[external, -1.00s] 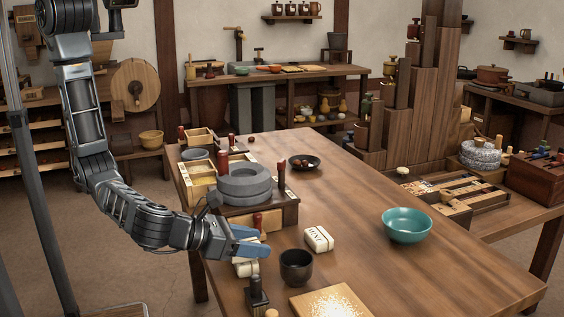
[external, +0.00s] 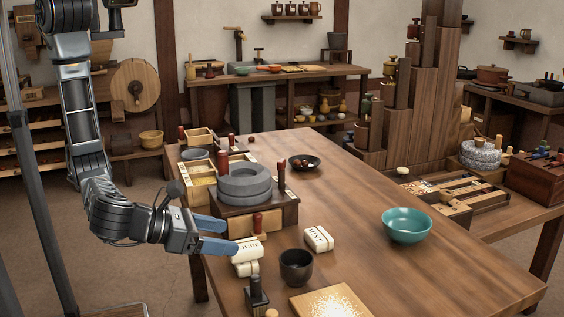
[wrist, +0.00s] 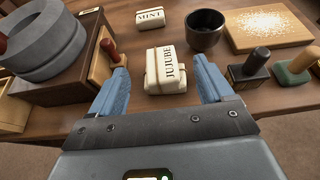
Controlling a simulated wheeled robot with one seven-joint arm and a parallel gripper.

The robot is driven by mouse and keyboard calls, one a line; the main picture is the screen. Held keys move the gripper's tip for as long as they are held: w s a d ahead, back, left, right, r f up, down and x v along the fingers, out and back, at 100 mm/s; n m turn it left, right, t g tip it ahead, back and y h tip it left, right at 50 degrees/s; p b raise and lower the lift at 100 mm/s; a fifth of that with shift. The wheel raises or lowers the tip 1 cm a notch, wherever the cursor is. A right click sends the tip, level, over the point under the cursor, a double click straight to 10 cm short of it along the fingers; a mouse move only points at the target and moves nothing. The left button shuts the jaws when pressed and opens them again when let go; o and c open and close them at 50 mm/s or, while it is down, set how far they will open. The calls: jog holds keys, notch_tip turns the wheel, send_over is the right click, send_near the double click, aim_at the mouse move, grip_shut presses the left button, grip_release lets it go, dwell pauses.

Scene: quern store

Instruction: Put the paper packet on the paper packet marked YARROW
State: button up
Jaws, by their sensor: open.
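A cream paper packet marked JUJUBE (wrist: 171,72) lies on top of another pale packet, whose edge shows beneath it in the wrist view (wrist: 150,85). In the external view the upper packet (external: 247,251) rests on the lower packet (external: 248,269) near the table's front left edge. No label on the lower packet can be read. My gripper (external: 230,237) is open, its blue fingers just left of the stack. In the wrist view the fingers (wrist: 161,66) stand apart on either side of the stack, touching nothing that I can see.
A packet marked MINT (external: 319,239) and a dark cup (external: 297,267) stand to the right. The stone quern (external: 245,184) stands behind the stack. A dark-handled stamp (external: 257,294) and a floured board (external: 330,303) lie in front. A teal bowl (external: 407,225) is farther right, with clear tabletop between.

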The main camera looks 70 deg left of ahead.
jog(key=shift+v, duration=2.3)
jog(key=w+a+f+n+h, duration=0.1)
jog(key=a, duration=0.1)
jog(key=w+a+f+n+h+p, duration=0.1)
jog(key=a, duration=0.1)
jog(key=w+a+f+n+h+p, duration=0.1)
jog(key=a, duration=0.2)
jog(key=shift+a+f+g, duration=0.1)
jog(key=shift+f+g, duration=0.25)
jog(key=shift+g, duration=0.05)
jog(key=s+a+f+n+g+h, duration=0.1)
jog(key=s+a+n, duration=0.1)
jog(key=a+n, duration=0.45)
jog(key=s+a+f+n+h, duration=0.1)
jog(key=s+a+n, duration=0.2)
jog(key=a+n, duration=0.3)
jog(key=s+a+r+n+t+y+b, duration=0.1)
jog(key=s+a+r+n, duration=0.3)
jog(key=a+n, duration=0.6)
jog(key=s+a+r+n+t+y+b, duration=0.1)
jog(key=s+a+r+n+t+y, duration=0.1)
jog(key=a+r+n, duration=0.7)
jog(key=shift+s+a+n+y, duration=0.4)
jog(key=shift+s+y, duration=0.5)
jog(key=shift+s, duration=0.3)
